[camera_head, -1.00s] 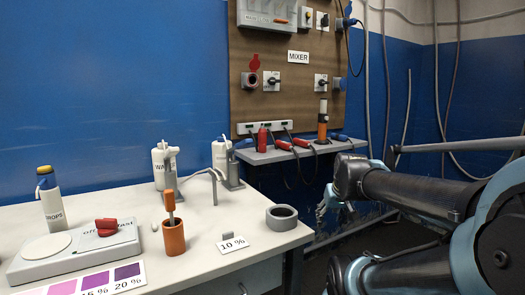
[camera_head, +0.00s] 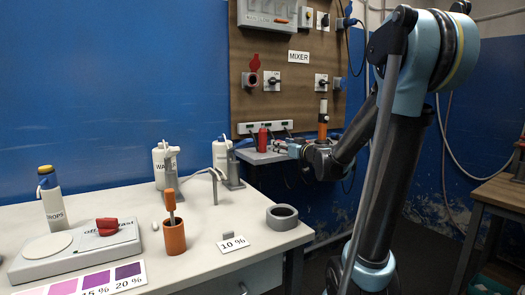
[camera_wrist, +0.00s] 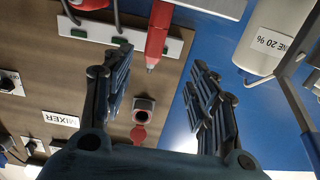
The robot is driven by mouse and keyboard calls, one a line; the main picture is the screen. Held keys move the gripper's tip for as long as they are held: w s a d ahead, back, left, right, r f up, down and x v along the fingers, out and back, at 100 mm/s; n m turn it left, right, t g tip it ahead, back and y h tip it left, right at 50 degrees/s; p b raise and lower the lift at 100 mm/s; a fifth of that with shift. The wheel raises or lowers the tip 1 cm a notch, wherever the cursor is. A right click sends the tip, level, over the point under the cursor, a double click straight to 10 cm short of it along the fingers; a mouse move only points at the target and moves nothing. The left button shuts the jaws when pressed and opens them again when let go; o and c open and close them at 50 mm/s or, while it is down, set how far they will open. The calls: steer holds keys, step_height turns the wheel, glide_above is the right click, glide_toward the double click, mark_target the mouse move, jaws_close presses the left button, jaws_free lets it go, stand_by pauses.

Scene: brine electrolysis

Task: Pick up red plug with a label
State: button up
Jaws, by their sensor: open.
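A red plug (camera_wrist: 158,30) with a pale metal tip lies ahead of my gripper (camera_wrist: 161,57) in the wrist view, roughly in line with the gap between the fingers. The fingers are spread and empty, and no contact shows. In the head view my gripper (camera_head: 298,150) is at the wall shelf, just right of an upright red plug (camera_head: 262,140). I cannot read a label on any plug. My arm hides the right part of the shelf and whatever lies there.
A power strip (camera_head: 265,127) runs along the mixer board (camera_head: 243,95) behind the shelf (camera_head: 250,157). An orange-and-white upright item (camera_head: 323,120) stands close to my wrist. The white table (camera_head: 120,225) at left holds bottles, a scale and a grey tape ring (camera_head: 282,217).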

mark_target(265, 137)
steer(key=x, duration=1.2)
steer(key=shift+w+d+r, duration=0.15)
steer(key=shift+w+r, duration=0.1)
steer(key=shift+r+x, duration=0.15)
steer(key=shift+x, duration=1.25)
steer(key=shift+r+x, duration=0.15)
steer(key=shift+x, duration=1.25)
steer(key=shift+w+d, duration=0.1)
steer(key=shift+c, duration=0.3)
jaws_close()
